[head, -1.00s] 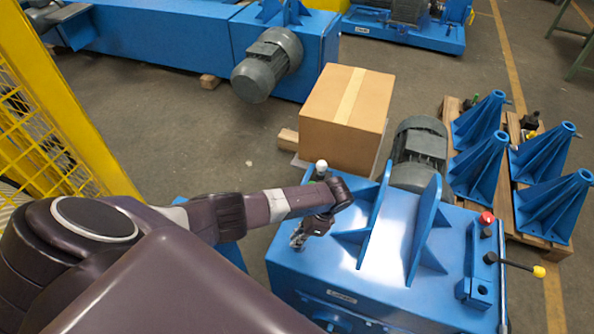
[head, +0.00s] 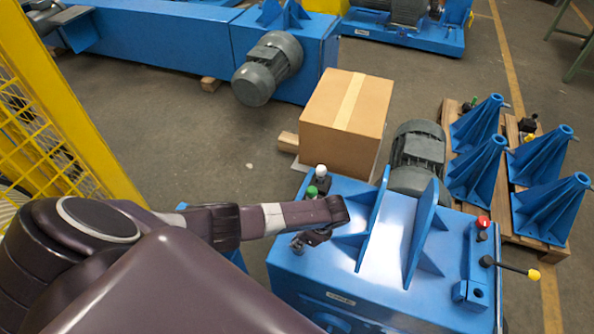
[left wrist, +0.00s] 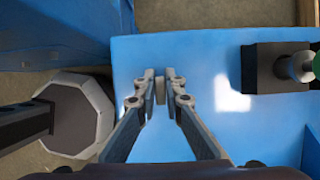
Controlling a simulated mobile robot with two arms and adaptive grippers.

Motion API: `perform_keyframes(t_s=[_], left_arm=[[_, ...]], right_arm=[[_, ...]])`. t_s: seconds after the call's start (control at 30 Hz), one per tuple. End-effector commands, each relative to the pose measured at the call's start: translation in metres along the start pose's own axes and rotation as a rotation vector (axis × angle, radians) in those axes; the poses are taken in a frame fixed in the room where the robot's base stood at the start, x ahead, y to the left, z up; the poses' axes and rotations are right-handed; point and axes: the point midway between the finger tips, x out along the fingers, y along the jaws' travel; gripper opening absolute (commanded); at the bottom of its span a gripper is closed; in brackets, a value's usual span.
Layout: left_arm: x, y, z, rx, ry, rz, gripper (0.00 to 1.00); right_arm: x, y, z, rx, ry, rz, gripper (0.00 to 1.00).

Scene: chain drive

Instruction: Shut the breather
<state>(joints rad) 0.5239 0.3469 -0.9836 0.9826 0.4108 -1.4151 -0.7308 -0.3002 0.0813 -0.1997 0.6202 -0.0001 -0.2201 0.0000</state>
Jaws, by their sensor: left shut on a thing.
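My left gripper (head: 298,246) is low over the left part of the blue machine housing's top (head: 345,270). In the left wrist view its two fingers (left wrist: 160,86) are close together, pinching a small grey piece (left wrist: 160,92) just above the blue surface. This piece may be the breather; the fingers hide most of it, so I cannot tell its setting. Behind my wrist stand a green knob (head: 312,191) and a white knob (head: 320,171). The green knob also shows at the right of the left wrist view (left wrist: 297,67), on a dark block. My right gripper is not in view.
Upright blue ribs (head: 372,225) stand right of my gripper, with a grey motor (head: 418,158) behind. A red knob (head: 483,222) and a yellow-tipped lever (head: 533,274) sit at the right edge. A cardboard box (head: 345,115) stands behind; blue brackets (head: 548,208) are on a pallet.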

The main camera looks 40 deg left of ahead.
Motion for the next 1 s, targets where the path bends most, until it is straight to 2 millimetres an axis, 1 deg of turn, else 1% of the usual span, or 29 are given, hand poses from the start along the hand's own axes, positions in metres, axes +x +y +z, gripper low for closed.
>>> perform_keyframes(t_s=[0.03,0.17,0.2,0.33,0.37,0.63,0.77,0.87,1.0], left_arm=[[-0.001,-0.002,0.004,-0.002,-0.007,-0.003,0.00],[-0.001,-0.003,0.004,-0.003,-0.007,-0.003,0.00],[-0.001,-0.003,0.004,-0.003,-0.008,-0.003,0.11],[-0.001,-0.002,0.003,-0.003,-0.005,-0.002,0.25],[-0.001,-0.002,0.003,-0.003,-0.005,-0.002,0.26],[-0.001,-0.001,0.001,-0.002,-0.002,-0.001,0.26],[-0.008,-0.002,0.000,-0.002,0.000,-0.003,0.26],[-0.021,-0.002,0.000,-0.002,0.001,-0.003,0.26],[-0.046,-0.002,0.001,-0.002,0.001,-0.005,0.26]], right_arm=[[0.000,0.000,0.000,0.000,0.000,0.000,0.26],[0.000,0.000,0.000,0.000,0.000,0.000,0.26],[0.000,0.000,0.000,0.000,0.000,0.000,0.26],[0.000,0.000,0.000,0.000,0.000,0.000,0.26],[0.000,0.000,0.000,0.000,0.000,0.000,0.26],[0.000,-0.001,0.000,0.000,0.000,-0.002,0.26],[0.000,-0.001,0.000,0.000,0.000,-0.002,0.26],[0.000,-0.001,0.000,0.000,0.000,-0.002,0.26],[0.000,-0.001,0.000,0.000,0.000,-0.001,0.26]])
